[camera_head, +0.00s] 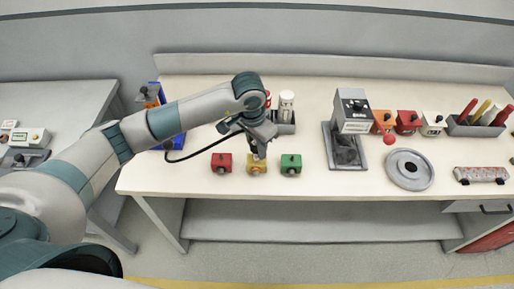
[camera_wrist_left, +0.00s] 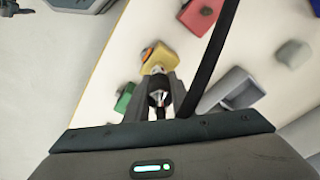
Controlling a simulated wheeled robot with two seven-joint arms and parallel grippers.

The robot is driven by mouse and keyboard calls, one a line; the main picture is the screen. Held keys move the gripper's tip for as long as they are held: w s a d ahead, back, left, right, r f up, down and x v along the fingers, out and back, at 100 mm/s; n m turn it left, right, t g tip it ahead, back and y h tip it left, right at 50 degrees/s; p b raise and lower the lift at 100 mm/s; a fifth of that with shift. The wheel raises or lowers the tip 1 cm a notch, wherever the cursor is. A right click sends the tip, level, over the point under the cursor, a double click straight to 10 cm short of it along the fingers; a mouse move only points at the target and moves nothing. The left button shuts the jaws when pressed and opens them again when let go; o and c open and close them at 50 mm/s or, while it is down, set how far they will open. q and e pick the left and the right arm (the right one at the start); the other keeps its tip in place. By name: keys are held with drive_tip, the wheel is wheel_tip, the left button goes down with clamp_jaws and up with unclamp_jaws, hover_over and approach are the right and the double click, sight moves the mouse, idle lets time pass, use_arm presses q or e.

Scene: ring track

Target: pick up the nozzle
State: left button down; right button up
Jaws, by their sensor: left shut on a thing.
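My left gripper (camera_head: 258,155) reaches down over the yellow block (camera_head: 257,169) on the white table. Its fingers (camera_wrist_left: 159,97) are shut on a small dark and silver piece, which I take to be the nozzle (camera_wrist_left: 158,94). In the wrist view the yellow block (camera_wrist_left: 160,61) lies just beyond the fingertips, with an orange round part on its side. The fingers partly hide the nozzle, and I cannot tell whether it still touches the block. My right gripper is not in view.
A red block (camera_head: 221,163) and a green block (camera_head: 291,165) flank the yellow one closely. Behind is a grey holder (camera_head: 286,128) with a white bottle. A grey press-like device (camera_head: 346,143) and a round grey disc (camera_head: 409,169) stand to the right. The front table strip is clear.

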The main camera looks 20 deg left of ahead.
use_arm(q)
drive_tip(key=shift+r, duration=0.15)
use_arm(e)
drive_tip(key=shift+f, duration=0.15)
use_arm(q)
drive_tip(key=shift+r+b, duration=0.55)
drive_tip(key=shift+b, duration=0.05)
drive_tip(key=r+b, duration=0.1)
drive_tip(key=d+r+b, duration=0.1)
drive_tip(key=r, duration=0.1)
drive_tip(key=d+r+b, duration=0.4)
drive_tip(key=d+r, duration=0.2)
drive_tip(key=d, duration=0.4)
drive_tip(key=shift+d+r+b, duration=0.3)
drive_tip(key=shift+d+b, duration=0.05)
drive_tip(key=shift+b, duration=0.05)
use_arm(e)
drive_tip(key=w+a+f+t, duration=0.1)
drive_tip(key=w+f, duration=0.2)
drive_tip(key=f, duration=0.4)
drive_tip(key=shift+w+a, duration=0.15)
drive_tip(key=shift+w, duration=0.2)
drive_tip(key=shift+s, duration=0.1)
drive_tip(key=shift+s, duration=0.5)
